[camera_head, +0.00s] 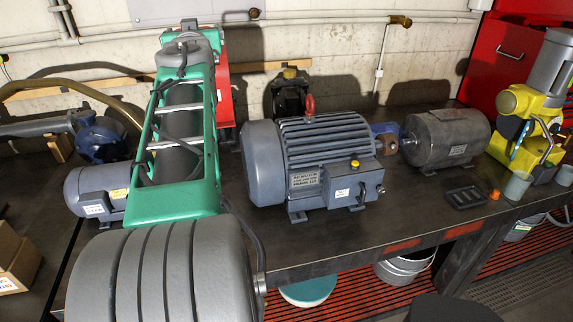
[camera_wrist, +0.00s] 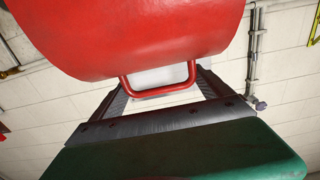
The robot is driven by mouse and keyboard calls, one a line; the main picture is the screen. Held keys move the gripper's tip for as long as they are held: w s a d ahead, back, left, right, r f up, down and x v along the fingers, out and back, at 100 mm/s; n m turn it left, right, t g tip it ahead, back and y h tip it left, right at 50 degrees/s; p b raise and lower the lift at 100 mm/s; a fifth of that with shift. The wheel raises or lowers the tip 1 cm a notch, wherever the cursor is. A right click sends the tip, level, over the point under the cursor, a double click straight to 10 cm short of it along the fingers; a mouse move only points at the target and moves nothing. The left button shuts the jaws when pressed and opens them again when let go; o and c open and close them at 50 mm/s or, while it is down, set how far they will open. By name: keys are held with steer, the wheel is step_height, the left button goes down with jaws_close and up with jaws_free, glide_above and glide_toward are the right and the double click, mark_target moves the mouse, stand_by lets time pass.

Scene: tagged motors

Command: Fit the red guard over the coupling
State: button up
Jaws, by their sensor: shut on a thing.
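The red guard (camera_wrist: 135,35) fills the top of the wrist view, its curved shell above a red loop handle (camera_wrist: 160,92). My gripper (camera_wrist: 162,82) is shut on this handle. In the head view only a strip of the guard (camera_head: 228,90) shows behind my green arm, which hides the fingers. The coupling (camera_head: 408,145) shows in part as a brownish hub between the large ribbed motor (camera_head: 310,155) and the smaller dark grey motor (camera_head: 447,137). It has no cover over it. The guard is apart from it, to the left beyond the large motor.
A blue-grey motor (camera_head: 97,190) and a blue pump (camera_head: 98,138) stand left of my arm. A yellow and grey machine (camera_head: 530,110) stands at the right. A black tray (camera_head: 465,197), an orange item (camera_head: 494,194) and grey cups lie near the workbench's front edge. Pipes run along the wall.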

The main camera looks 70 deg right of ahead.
step_height(320, 180, down, 28)
steer(key=p, duration=0.3)
steer(key=shift+p, duration=0.35)
steer(key=shift+f, duration=0.15)
steer(key=o, duration=1.8)
steer(key=shift+a+f, duration=0.1)
steer(key=shift+f, duration=0.05)
steer(key=shift+o, duration=0.2)
